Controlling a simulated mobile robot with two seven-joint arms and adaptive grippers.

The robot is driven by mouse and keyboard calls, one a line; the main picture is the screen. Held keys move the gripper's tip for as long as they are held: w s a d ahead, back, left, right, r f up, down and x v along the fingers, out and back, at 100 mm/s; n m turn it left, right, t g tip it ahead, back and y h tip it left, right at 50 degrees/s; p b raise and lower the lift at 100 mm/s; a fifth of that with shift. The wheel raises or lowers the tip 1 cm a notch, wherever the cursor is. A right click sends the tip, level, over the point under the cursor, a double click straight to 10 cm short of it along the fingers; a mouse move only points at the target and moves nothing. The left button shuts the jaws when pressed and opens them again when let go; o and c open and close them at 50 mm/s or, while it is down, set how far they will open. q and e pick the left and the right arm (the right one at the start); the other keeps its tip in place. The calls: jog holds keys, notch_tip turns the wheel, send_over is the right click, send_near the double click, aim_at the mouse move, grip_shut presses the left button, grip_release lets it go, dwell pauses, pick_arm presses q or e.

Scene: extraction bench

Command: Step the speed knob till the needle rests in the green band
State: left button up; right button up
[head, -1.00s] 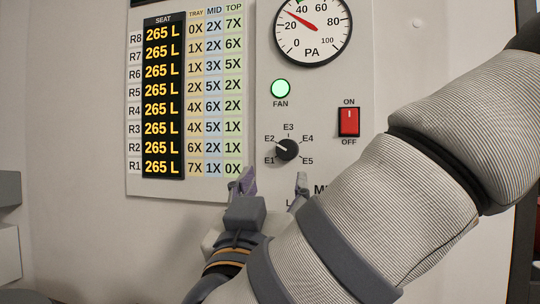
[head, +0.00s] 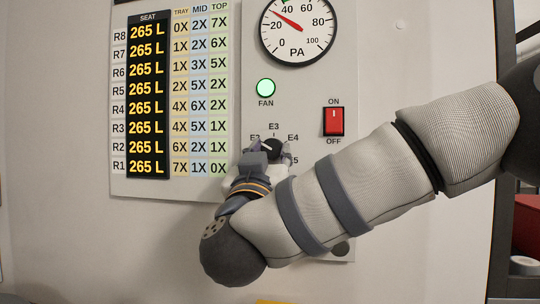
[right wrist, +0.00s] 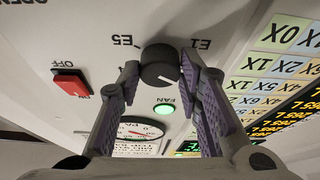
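The black speed knob (head: 273,149) sits on the panel among the marks E1 to E5, its white pointer line toward E2. My right gripper (right wrist: 162,72) is open, with one finger on each side of the knob (right wrist: 160,66); firm contact cannot be told. In the head view the right gripper (head: 264,155) partly hides the knob and some marks. The round PA gauge (head: 318,42) has its red needle (head: 288,21) between 20 and 40. Its top, where the green band lies, is mostly cut off by the picture edge. My left gripper is out of view.
A lit green FAN lamp (head: 265,88) is above the knob. A red ON/OFF rocker switch (head: 333,121) is to its right, close above my right arm. A seat table (head: 175,100) with rows R1 to R8 is at the left. The wall left of it is clear.

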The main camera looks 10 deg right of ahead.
jog(key=shift+m+h, duration=0.4)
jog(key=shift+m, duration=0.2)
jog(key=m+g+h, duration=0.1)
jog(key=m, duration=0.1)
jog(key=m+h, duration=0.1)
jog(key=m, duration=0.1)
jog(key=m+g+h, duration=0.1)
jog(key=m, duration=0.2)
jog(key=shift+w+a+g, duration=0.1)
jog(key=shift+a+g, duration=0.15)
jog(key=shift+g, duration=0.05)
jog(key=m+g+h, duration=0.1)
jog(key=m, duration=0.3)
jog(key=m+g, duration=0.1)
jog(key=m, duration=0.2)
jog(key=shift+w+a+r+m+g+h, duration=0.1)
jog(key=shift+a+r+m+g+h, duration=0.1)
jog(key=shift+m+g+h, duration=0.2)
jog(key=shift+m, duration=0.3)
jog(key=o, duration=1.2)
jog(key=shift+c, duration=0.2)
